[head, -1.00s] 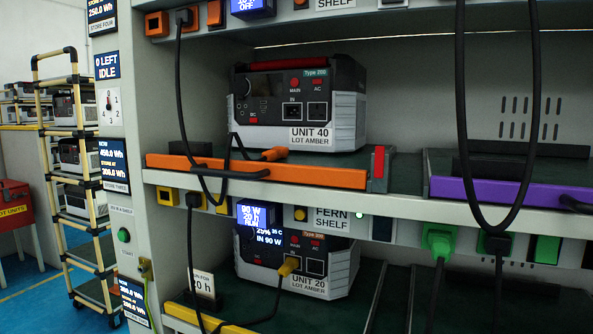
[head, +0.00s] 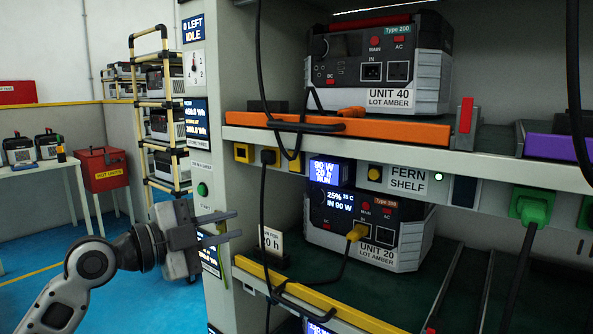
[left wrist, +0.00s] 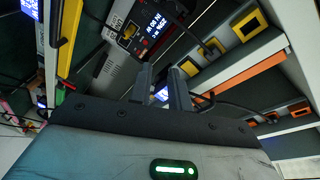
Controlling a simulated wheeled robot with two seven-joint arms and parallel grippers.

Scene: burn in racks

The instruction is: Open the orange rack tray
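The orange rack tray (head: 400,131) has a long orange front edge with a black handle (head: 305,125) near its left end. It sits at the upper shelf level, with the grey and black Unit 40 (head: 402,83) standing on it. An orange strip (left wrist: 252,74) shows tilted at the right of the left wrist view. My left gripper (head: 234,226) is in front of the rack's left post, below and left of the orange tray, apart from it. Its two fingers are spread with nothing between them; they also show in the left wrist view (left wrist: 162,88). My right gripper is not in view.
Below is a yellow-fronted tray (head: 325,308) with Unit 20 (head: 375,235). A black cable (head: 262,200) hangs at the rack's left side, past the orange tray's handle. A purple tray (head: 560,146) is at right. Open blue floor (head: 110,240) lies left.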

